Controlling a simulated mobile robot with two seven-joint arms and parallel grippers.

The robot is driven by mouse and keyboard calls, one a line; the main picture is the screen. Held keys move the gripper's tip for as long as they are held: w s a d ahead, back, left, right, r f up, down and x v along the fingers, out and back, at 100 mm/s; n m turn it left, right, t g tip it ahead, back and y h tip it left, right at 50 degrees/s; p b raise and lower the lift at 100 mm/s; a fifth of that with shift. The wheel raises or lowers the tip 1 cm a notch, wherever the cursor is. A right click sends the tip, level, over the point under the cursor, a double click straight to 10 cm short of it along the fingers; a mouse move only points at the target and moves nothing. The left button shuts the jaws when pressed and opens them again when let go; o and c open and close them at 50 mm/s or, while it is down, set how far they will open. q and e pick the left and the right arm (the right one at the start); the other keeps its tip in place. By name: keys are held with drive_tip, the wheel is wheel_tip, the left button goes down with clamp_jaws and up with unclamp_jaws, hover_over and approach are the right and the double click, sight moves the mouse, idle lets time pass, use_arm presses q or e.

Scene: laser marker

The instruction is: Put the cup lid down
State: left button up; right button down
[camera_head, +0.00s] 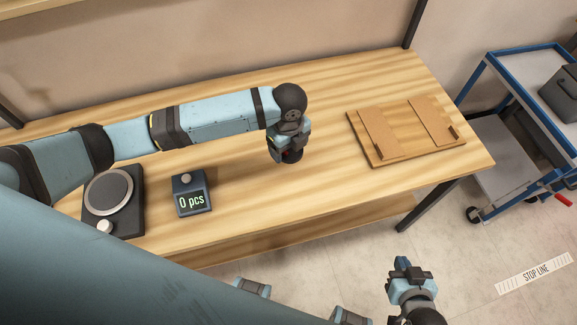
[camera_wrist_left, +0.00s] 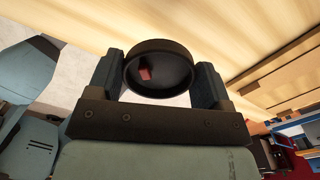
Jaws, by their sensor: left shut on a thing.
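The cup lid (camera_wrist_left: 165,70) is a dark round piece with a raised rim and a small red patch showing inside it. My left gripper (camera_head: 284,151) is shut on the lid, with one finger on each side of its rim in the left wrist view. In the head view the lid (camera_head: 291,157) shows as a small dark shape below the gripper, over the middle of the wooden table (camera_head: 240,220). I cannot tell whether it touches the tabletop. My right gripper (camera_head: 402,267) is low at the front, off the table; its fingers are too small to read.
A wooden board (camera_head: 406,131) with two raised strips lies at the table's right. A counter box (camera_head: 192,194) reading "0 pcs" and a round-plated device (camera_head: 113,200) stand at left. A blue-framed cart (camera_head: 518,100) is beyond the right edge. The tabletop between the box and board is clear.

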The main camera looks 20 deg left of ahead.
sight(288, 173)
use_arm(q)
wheel_tip(288, 173, down, 11)
idle(0.4)
drive_tip(key=shift+f, duration=0.1)
drive_tip(key=o, duration=0.9)
